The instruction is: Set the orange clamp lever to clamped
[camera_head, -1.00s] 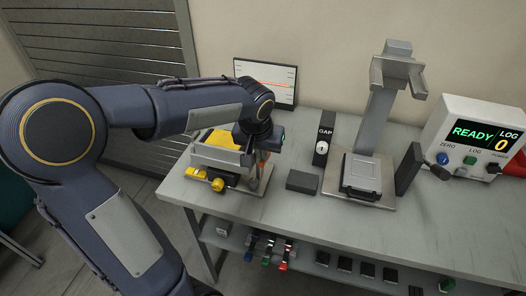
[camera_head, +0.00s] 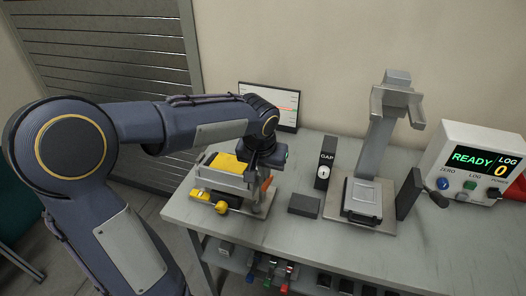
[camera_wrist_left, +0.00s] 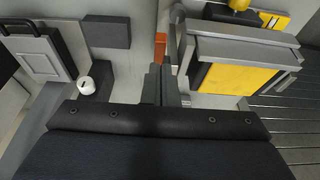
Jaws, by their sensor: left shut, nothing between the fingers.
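The orange clamp lever (camera_wrist_left: 160,46) shows as a short upright piece just beyond my left fingertips in the left wrist view. In the head view only a sliver of orange (camera_head: 267,184) shows below my left wrist. The clamp fixture (camera_head: 228,181), a grey frame with yellow parts, stands at the table's left end. It is on the right in the left wrist view (camera_wrist_left: 245,50). My left gripper (camera_wrist_left: 160,82) is shut and empty, close beside the lever. Whether it touches the lever is unclear. The lever's base and its setting are hidden. My right gripper is out of view.
The black GAP box with a white knob (camera_head: 325,170) and a dark block (camera_head: 304,205) lie right of the clamp. A grey stand (camera_head: 382,145) and the READY console (camera_head: 472,165) stand further right. The table front (camera_head: 300,238) is clear.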

